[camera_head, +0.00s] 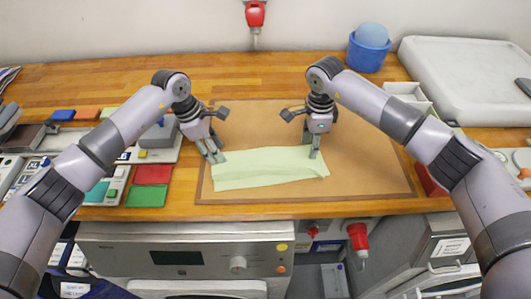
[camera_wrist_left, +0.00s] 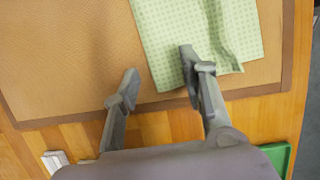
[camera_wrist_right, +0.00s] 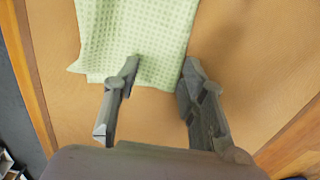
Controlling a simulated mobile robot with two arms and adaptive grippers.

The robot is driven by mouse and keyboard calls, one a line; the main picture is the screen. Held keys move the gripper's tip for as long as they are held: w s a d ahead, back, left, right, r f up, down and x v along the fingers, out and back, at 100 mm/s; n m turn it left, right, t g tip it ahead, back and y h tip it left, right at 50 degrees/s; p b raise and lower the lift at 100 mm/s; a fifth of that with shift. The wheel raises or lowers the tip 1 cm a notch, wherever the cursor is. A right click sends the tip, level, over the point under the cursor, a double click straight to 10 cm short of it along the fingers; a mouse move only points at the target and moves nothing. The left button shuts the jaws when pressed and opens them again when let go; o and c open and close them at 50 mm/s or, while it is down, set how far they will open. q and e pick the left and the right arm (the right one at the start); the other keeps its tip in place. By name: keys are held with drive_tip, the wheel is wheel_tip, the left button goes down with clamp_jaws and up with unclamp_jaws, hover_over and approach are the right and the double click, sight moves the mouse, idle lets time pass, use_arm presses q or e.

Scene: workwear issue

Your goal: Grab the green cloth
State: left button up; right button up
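The light green, waffle-patterned cloth (camera_head: 265,169) lies spread on a brown mat (camera_head: 370,170), with a fold along it. It also shows in the left wrist view (camera_wrist_left: 170,30) and the right wrist view (camera_wrist_right: 150,35). My left gripper (camera_head: 215,157) is open at the cloth's left end. In the left wrist view (camera_wrist_left: 159,68) one finger overlaps the cloth and the other is over bare mat. My right gripper (camera_head: 315,154) is open at the right end. In the right wrist view (camera_wrist_right: 162,67) its left finger overlaps the cloth and its right finger is over mat. Whether the fingertips touch the cloth is unclear.
Red (camera_head: 152,174) and green (camera_head: 146,196) flat pieces and grey trays lie left of the mat. A blue bucket (camera_head: 368,52) and a large pale case (camera_head: 465,80) stand at the back right. The mat behind the cloth is clear.

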drive_tip(key=shift+f, duration=0.1)
use_arm(q)
drive_tip(key=shift+c, duration=0.2)
use_arm(e)
drive_tip(key=shift+f, duration=0.3)
drive_tip(key=shift+c, duration=0.2)
use_arm(q)
drive_tip(key=shift+s+f, duration=0.1)
drive_tip(key=shift+f, duration=0.05)
clamp_jaws()
use_arm(e)
drive_tip(key=shift+s+f, duration=0.1)
clamp_jaws()
drive_tip(key=shift+f, duration=0.1)
idle(0.5)
use_arm(q)
drive_tip(key=shift+r, duration=0.2)
